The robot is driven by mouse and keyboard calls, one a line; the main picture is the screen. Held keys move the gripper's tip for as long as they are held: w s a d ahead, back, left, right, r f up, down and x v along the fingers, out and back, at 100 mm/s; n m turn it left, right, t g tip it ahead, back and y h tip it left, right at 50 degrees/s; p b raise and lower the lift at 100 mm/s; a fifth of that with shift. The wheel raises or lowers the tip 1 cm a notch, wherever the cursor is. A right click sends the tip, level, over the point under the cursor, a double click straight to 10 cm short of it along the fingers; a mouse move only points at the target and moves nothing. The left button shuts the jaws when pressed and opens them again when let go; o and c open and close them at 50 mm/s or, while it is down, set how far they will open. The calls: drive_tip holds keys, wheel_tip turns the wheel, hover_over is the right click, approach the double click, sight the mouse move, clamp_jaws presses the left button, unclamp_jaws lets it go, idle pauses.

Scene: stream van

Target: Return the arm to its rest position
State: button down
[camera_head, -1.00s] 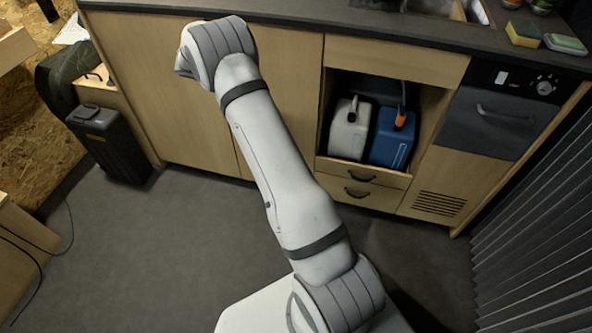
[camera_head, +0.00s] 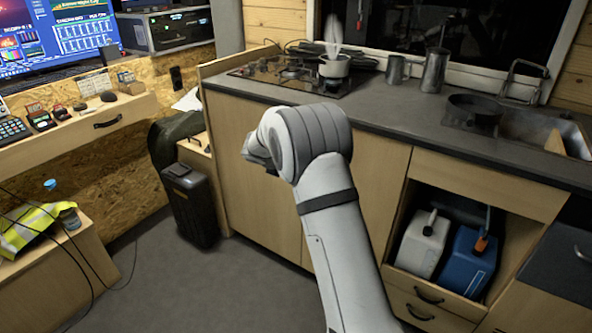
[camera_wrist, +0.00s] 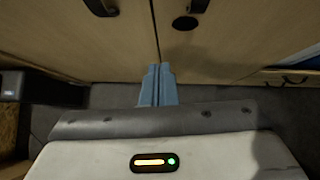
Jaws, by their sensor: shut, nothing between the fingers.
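My white arm rises from the bottom of the head view and bends at a grey-banded joint in front of the cabinet doors (camera_head: 375,190). The fingers are hidden behind that joint in the head view. In the wrist view my gripper (camera_wrist: 158,85) shows as two blue-grey fingers pressed together, with nothing between them. It points toward the lower part of the wooden cabinet doors (camera_wrist: 215,40), over the dark floor. I cannot tell the exact gap between the fingertips and the doors.
A counter (camera_head: 400,110) carries a steaming pot (camera_head: 335,68), metal mugs and a pan by the sink. A white jug (camera_head: 423,243) and a blue jug (camera_head: 467,262) stand in an open cubby. A black bin (camera_head: 190,205) stands left. Floor (camera_head: 215,285) between is clear.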

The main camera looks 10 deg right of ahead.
drive_tip(key=s+a+r+n+t+y+p, duration=0.1)
drive_tip(key=s+r+n+t+y+p, duration=0.15)
drive_tip(key=r+n, duration=0.5)
drive_tip(key=s+a+r+n+t+y+p, duration=0.1)
drive_tip(key=a+r+n+t+p, duration=0.2)
drive_tip(key=r, duration=0.8)
drive_tip(key=s+a+r+n+g+y+p, duration=0.1)
drive_tip(key=s+a+r+n+y+p, duration=0.3)
drive_tip(key=s+r+n, duration=0.8)
drive_tip(key=s+d+f+n+g+p, duration=0.1)
drive_tip(key=s+d+n+g+p, duration=0.1)
drive_tip(key=s+n, duration=0.5)
drive_tip(key=s+d+f+n+g+h+p, duration=0.1)
drive_tip(key=s+d+n+g+p, duration=0.2)
drive_tip(key=s+n, duration=0.4)
drive_tip(key=s+d+f+n+g+p, duration=0.1)
drive_tip(key=s+d+n+g+p, duration=0.2)
drive_tip(key=s+n, duration=0.4)
drive_tip(key=s, duration=0.9)
drive_tip(key=shift+s+d+f+g+h, duration=0.15)
drive_tip(key=shift+s+f+g+h, duration=0.05)
drive_tip(key=shift+s+g+h, duration=0.15)
drive_tip(key=shift+n, duration=0.25)
